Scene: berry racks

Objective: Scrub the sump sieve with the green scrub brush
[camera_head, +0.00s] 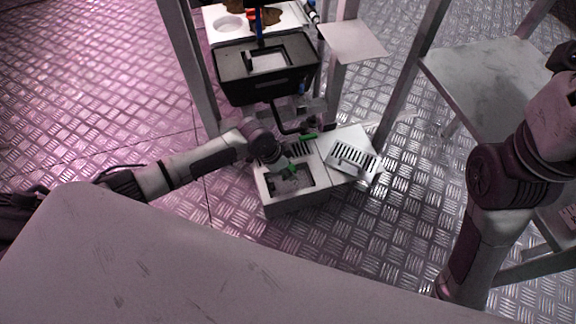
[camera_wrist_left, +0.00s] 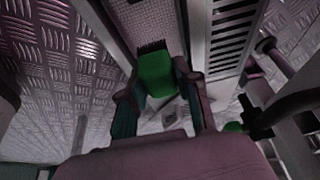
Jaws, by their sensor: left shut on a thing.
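A green scrub brush (camera_wrist_left: 157,76) is held between the two fingers of my left gripper (camera_wrist_left: 158,98), its dark bristles pointing away from the palm. In the head view my left gripper (camera_head: 279,165) is over the open white sump box (camera_head: 292,208), and a bit of green shows at it. In the left wrist view a fine-meshed grey panel (camera_wrist_left: 145,17), which looks like the sump sieve, lies just beyond the bristles. I cannot tell whether the bristles touch it. My right arm shows at the right; its gripper is not clearly in view.
A slotted white cover (camera_head: 352,158) lies tilted at the box's right side. A black tank (camera_head: 265,86) stands behind the box between grey rack posts. A grey shelf (camera_head: 480,85) is at the right. The metal tread floor left of the box is clear.

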